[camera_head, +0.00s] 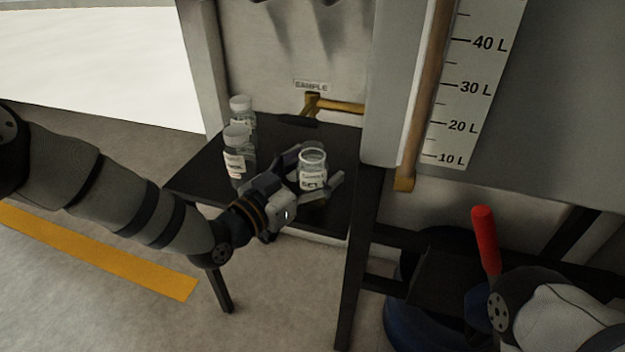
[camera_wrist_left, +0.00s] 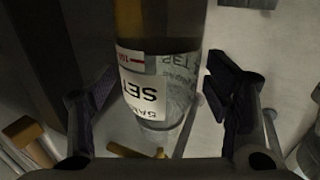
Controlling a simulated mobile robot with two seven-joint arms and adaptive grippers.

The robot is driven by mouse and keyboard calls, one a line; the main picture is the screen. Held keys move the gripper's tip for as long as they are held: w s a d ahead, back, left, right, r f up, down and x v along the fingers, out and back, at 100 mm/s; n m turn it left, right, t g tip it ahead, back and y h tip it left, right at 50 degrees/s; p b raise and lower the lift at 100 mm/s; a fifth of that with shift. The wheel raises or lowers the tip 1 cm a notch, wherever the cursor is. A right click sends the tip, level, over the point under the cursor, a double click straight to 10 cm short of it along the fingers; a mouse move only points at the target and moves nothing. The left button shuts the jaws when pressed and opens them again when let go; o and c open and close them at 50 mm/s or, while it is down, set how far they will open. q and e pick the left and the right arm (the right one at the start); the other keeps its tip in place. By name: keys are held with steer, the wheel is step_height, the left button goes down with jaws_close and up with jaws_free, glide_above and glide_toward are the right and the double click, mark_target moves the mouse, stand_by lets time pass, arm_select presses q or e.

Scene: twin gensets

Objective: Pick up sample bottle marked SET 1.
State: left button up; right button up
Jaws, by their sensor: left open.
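A clear, uncapped-looking sample bottle (camera_head: 313,168) with a white label stands upright on the black shelf (camera_head: 205,183). My left gripper (camera_head: 318,172) is open, with one finger on each side of this bottle. In the left wrist view the bottle (camera_wrist_left: 160,60) is between the spread fingers, with gaps visible on both sides. Its label shows "SET" upside down; the set number is not readable. Two other labelled bottles with white caps, a rear one (camera_head: 242,118) and a nearer one (camera_head: 237,160), stand to the left. My right gripper is out of view.
A yellow-handled valve (camera_head: 335,105) sits behind the shelf under a "SAMPLE" plate (camera_head: 312,86). A litre-scale gauge (camera_head: 468,90) and a dark post (camera_head: 362,240) are to the right. A red handle (camera_head: 486,240) stands near my right arm.

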mark_target(304, 157)
arm_select(q)
steer(key=c, duration=1.4)
steer(key=shift+r, duration=0.15)
steer(key=shift+c, duration=0.2)
steer(key=shift+r+p, duration=0.4)
steer(key=shift+r, duration=1.2)
steer(key=shift+s+a+r, duration=0.15)
steer(key=shift+s+a, duration=0.05)
steer(key=p+v, duration=0.2)
steer(key=v, duration=1.5)
steer(key=shift+a, duration=0.2)
steer(key=shift+s, duration=0.15)
